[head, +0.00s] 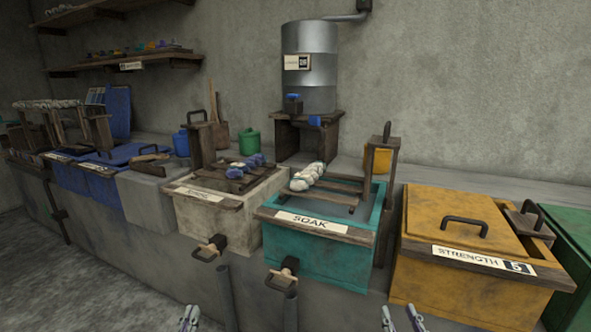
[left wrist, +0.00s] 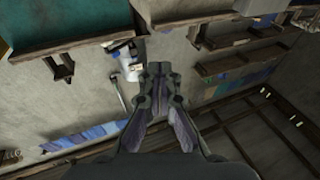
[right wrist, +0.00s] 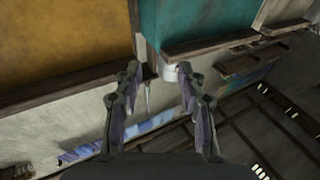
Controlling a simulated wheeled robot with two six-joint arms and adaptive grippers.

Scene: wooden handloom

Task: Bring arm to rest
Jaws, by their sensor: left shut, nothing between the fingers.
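My left gripper (head: 189,318) is at the bottom edge of the head view, in front of the vats. Its fingertips are together in the left wrist view (left wrist: 158,72), with nothing between them. My right gripper (head: 401,319) is also at the bottom edge, further right, in front of the orange vat. In the right wrist view (right wrist: 158,78) its fingers are spread apart and nothing is held. Both grippers are apart from the vats. Most of both arms is out of view.
The teal SOAK vat (head: 318,262) holds a white skein (head: 307,176). A pale vat (head: 215,220) with a blue skein (head: 245,167) stands left of it. The closed orange STRENGTH vat (head: 465,275) stands right. Taps (head: 283,275) stick out in front. A metal tank (head: 309,65) stands behind.

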